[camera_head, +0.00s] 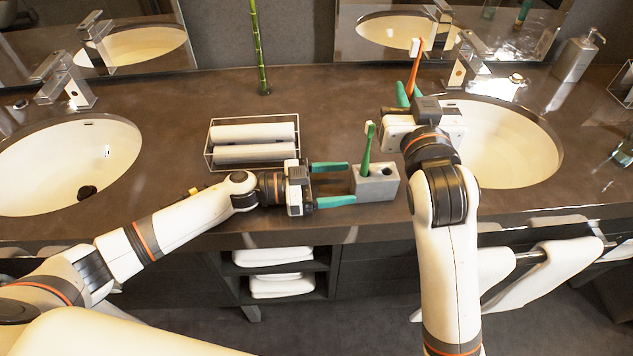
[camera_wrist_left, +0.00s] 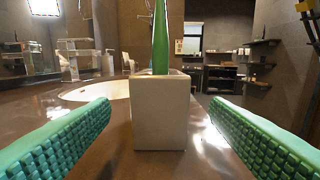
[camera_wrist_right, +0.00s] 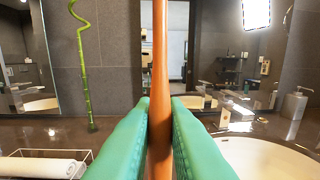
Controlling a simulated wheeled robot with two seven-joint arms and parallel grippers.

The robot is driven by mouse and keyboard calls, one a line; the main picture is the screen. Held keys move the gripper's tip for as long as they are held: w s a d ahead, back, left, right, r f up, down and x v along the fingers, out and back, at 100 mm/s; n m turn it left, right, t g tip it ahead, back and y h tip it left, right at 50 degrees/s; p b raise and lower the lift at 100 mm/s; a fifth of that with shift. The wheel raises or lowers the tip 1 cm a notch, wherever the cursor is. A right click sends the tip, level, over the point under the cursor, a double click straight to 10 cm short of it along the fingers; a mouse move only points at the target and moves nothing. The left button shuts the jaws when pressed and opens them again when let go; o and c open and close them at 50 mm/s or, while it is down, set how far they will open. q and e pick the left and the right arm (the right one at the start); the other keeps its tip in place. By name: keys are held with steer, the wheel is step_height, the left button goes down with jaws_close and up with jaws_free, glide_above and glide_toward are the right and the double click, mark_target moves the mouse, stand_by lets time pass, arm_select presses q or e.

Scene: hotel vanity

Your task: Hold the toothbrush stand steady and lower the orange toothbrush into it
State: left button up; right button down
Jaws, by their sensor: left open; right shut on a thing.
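The toothbrush stand (camera_head: 377,186) is a grey-white block near the counter's front edge. A green toothbrush (camera_head: 368,150) stands in it, and a dark empty hole shows on its top to the right. My left gripper (camera_head: 334,184) is open, with its fingertips close to the stand's left end. In the left wrist view the stand (camera_wrist_left: 160,112) sits between the two open fingers, with gaps on both sides. My right gripper (camera_wrist_right: 160,130) is shut on the orange toothbrush (camera_wrist_right: 160,60), which is held upright. In the head view the orange toothbrush (camera_head: 413,70) rises behind my right wrist; its lower end is hidden.
A wire tray with rolled white towels (camera_head: 253,142) stands left of the stand. Sinks lie at the left (camera_head: 62,165) and right (camera_head: 510,150). A bamboo stalk (camera_head: 259,50) stands at the back. A soap dispenser (camera_head: 577,55) is at the back right.

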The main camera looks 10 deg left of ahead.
mark_target(369, 180)
arm_select(q)
steer(key=x, duration=0.6)
steer(key=shift+w+d, duration=0.1)
steer(key=shift+d, duration=0.2)
steer(key=c, duration=1.2)
steer(key=shift+o, duration=0.2)
arm_select(e)
step_height(369, 180, down, 14)
steer(key=shift+r, duration=0.2)
